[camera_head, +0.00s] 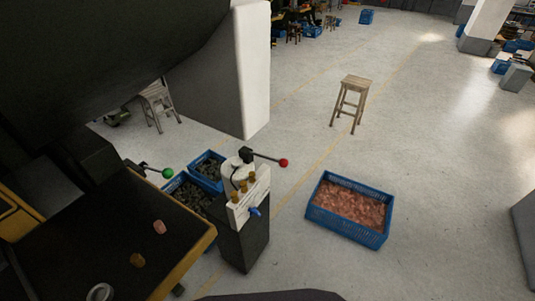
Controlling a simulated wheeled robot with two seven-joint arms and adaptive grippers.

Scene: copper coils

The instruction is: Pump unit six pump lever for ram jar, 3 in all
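A pale pump unit (240,207) stands upright on a dark pedestal (244,243) left of centre. Several brass-coloured fittings and a blue part show on its front. A dark lever with a red knob (283,162) sticks out to the right from its top, close to level. A second lever with a green knob (167,173) shows to its left, beside the dark-topped bench. I cannot make out which thing is the ram jar. Neither of my grippers is in view, and nothing is seen touching the levers.
The dark-topped bench (75,250) holds a pinkish piece (159,227), an orange-brown piece (137,260) and a metal ring (100,293). A blue crate (345,232) of copper-coloured pieces stands right of the pump. Blue crates of dark pieces stand behind it. A wooden stool (352,98) stands farther back.

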